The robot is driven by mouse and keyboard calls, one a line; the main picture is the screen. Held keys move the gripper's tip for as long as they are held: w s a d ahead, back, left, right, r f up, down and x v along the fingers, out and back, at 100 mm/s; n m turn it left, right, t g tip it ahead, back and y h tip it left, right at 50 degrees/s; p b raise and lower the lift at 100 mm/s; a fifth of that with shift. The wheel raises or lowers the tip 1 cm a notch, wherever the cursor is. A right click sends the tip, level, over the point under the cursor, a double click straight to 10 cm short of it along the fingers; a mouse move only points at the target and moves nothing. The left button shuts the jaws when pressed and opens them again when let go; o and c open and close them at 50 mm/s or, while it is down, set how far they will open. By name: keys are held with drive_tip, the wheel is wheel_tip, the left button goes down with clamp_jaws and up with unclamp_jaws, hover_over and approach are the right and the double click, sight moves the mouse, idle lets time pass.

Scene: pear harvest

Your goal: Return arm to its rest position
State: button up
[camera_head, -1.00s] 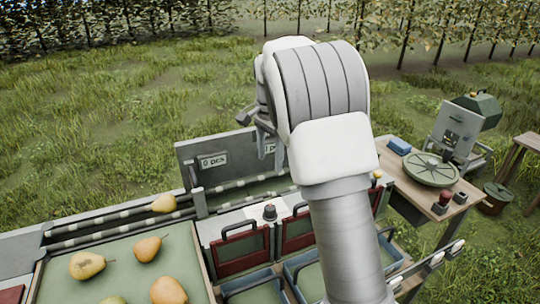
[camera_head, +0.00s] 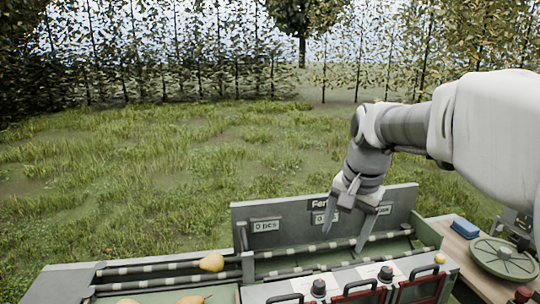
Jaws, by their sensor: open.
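My arm reaches in from the right edge in the head view. My gripper (camera_head: 347,220) hangs from it, pointing down, with its two fingers spread apart. Nothing shows between the fingers. It appears in front of the grey panel (camera_head: 285,228) with the "0 pcs" labels, over the sorting station; I cannot tell its exact height above the rollers.
A yellow pear (camera_head: 212,262) lies on the roller track (camera_head: 140,268) at the left. More pears (camera_head: 190,299) show at the bottom edge. Red-framed flaps (camera_head: 358,294) stand in front of the panel. A side table with a round green disc (camera_head: 503,258) is at the right. Grass lies behind.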

drive_tip(key=s+f+n+t, duration=0.2)
drive_tip(key=s+n, duration=0.5)
drive_tip(key=s, duration=1.2)
drive_tip(key=shift+a+f+n+t+h, duration=0.15)
drive_tip(key=shift+a+n+t+h, duration=0.2)
drive_tip(key=shift+t, duration=0.35)
drive_tip(key=c, duration=0.4)
drive_tip(key=shift+d, duration=0.2)
